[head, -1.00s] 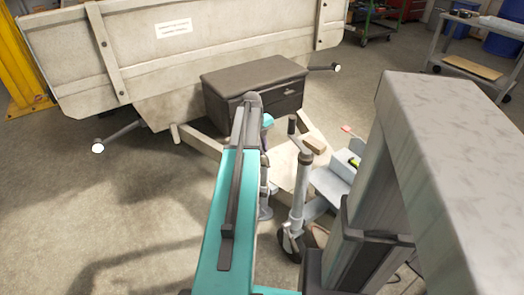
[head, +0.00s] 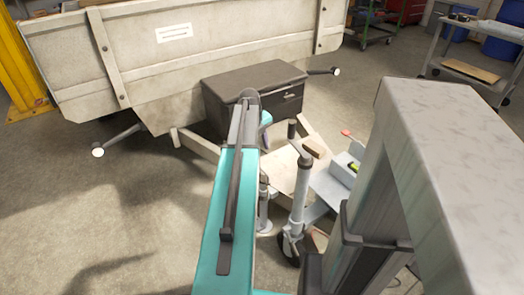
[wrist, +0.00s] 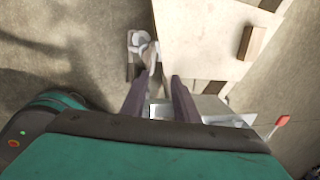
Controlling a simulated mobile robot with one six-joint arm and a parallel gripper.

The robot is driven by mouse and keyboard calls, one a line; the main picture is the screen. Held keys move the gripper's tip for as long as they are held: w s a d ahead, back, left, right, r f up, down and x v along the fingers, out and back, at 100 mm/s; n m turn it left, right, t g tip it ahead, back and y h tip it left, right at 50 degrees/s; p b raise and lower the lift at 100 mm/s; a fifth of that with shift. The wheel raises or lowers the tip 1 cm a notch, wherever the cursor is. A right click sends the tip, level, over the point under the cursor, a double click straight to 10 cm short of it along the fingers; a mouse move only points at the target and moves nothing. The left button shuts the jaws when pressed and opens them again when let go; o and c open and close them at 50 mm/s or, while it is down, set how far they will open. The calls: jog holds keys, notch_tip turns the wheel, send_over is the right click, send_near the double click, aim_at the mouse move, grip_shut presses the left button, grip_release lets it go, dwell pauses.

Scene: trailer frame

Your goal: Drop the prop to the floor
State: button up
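The prop is a pale grey post (head: 263,192) with a round foot (head: 264,227), seen in the head view just right of my teal arm. Its foot appears at or close to the floor; I cannot tell whether it touches. The wrist view shows a pale grey part (wrist: 141,42), likely the prop's foot, just beyond my left fingertip. My gripper (wrist: 163,77) has its two dark fingers apart, with nothing clearly held between them. In the head view my arm hides the gripper.
A jockey wheel post (head: 299,200) stands right of the prop. A wooden block (head: 313,148) lies on the pale drawbar plate (head: 285,172). A dark toolbox (head: 222,103) sits before the trailer body (head: 190,60). The floor (head: 120,210) at left is clear.

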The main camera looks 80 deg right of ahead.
notch_tip(320, 180, up, 10)
jog(key=w+a+p, duration=0.1)
jog(key=shift+w+a, duration=0.15)
jog(key=shift+w, duration=0.05)
dwell(0.6)
